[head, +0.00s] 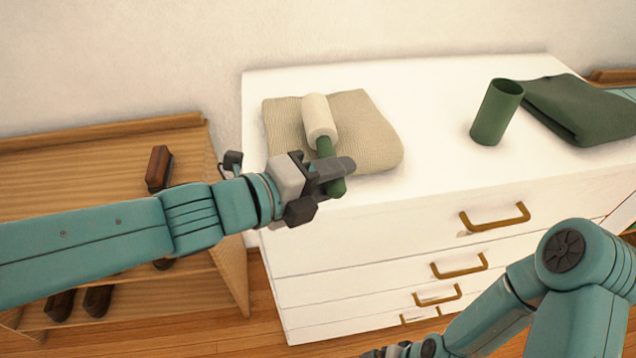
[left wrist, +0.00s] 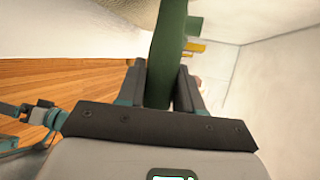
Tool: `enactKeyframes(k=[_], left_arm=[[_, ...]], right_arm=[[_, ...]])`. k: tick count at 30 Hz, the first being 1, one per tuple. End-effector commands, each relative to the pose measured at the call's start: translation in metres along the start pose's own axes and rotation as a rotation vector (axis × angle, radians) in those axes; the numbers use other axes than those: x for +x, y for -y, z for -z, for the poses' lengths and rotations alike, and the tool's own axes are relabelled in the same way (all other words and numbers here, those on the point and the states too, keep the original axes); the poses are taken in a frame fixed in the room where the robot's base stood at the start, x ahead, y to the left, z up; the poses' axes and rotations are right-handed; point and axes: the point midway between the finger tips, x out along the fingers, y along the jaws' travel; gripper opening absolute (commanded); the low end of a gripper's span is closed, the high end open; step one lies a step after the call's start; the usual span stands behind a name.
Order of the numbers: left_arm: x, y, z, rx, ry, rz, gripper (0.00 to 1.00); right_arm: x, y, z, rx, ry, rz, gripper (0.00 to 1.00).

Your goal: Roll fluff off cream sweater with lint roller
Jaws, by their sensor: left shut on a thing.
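The folded cream sweater (head: 372,125) lies on the white dresser top, near its left end. The lint roller (head: 319,118) has a cream roll and a green handle. The roll is over the sweater's left part; I cannot tell whether it touches the knit. My left gripper (head: 333,172) is shut on the green handle at the sweater's front edge. The handle also shows between the fingers in the left wrist view (left wrist: 165,60). I cannot make out any fluff. My right arm is at the lower right; its jaws cannot be made out.
A green cup-like cylinder (head: 497,112) and a folded dark green cloth (head: 585,112) are on the dresser (head: 440,85) to the right. Dresser top between sweater and cylinder is clear. A wooden shelf (head: 90,160) with dark brown brushes or shoes stands left. Drawer handles (head: 495,218) jut from the front.

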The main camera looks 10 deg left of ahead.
Motion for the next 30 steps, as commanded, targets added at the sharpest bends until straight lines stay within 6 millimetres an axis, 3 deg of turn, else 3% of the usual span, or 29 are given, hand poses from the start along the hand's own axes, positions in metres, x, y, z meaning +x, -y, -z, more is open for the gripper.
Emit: enactKeyframes(k=[30], left_arm=[[0.050,0.015,0.022,0.000,-0.003,-0.002,0.00]], right_arm=[[0.033,-0.012,0.001,0.000,0.000,0.000,0.99]])
